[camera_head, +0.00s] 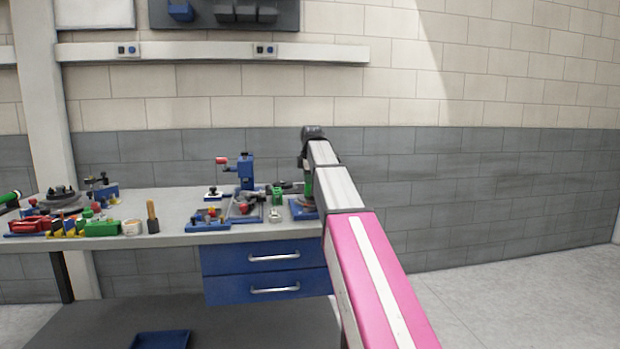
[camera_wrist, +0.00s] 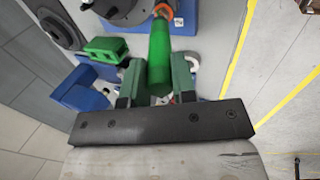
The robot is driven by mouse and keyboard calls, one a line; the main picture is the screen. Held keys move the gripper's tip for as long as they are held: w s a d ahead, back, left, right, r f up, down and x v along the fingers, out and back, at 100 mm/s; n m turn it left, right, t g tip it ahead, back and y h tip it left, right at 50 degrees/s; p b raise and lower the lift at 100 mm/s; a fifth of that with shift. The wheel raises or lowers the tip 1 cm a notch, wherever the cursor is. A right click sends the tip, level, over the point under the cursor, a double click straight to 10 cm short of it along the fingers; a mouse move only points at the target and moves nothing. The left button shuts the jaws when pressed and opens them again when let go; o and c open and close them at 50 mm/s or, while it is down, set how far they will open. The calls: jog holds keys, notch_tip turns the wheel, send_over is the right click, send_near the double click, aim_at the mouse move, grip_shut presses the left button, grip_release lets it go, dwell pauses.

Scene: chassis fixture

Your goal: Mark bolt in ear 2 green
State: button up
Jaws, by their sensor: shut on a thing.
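My gripper (camera_wrist: 158,72) is shut on a green marker (camera_wrist: 160,48), one green finger on each side of it. The marker's far end is at an orange ring-like part (camera_wrist: 163,11) on the edge of a grey round chassis part (camera_wrist: 116,8). I cannot tell whether it touches; the bolt and the ear's number cannot be made out. A blue base (camera_wrist: 186,14) lies under the grey part. In the head view, my gripper is over the bench's right end, mostly hidden by my arm; the green marker (camera_head: 308,186) shows above the blue base (camera_head: 301,210).
The workbench (camera_head: 180,238) holds a blue press-like device (camera_head: 246,172), a small green vise (camera_head: 277,196) and several tools at left. Blue drawers (camera_head: 262,256) are below. In the wrist view, a green block (camera_wrist: 105,49) and blue parts (camera_wrist: 82,92) stand left of my fingers.

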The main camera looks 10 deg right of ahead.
jog(key=shift+a+f, duration=0.1)
jog(key=shift+a, duration=0.1)
dwell(0.4)
jog(key=shift+r, duration=3.05)
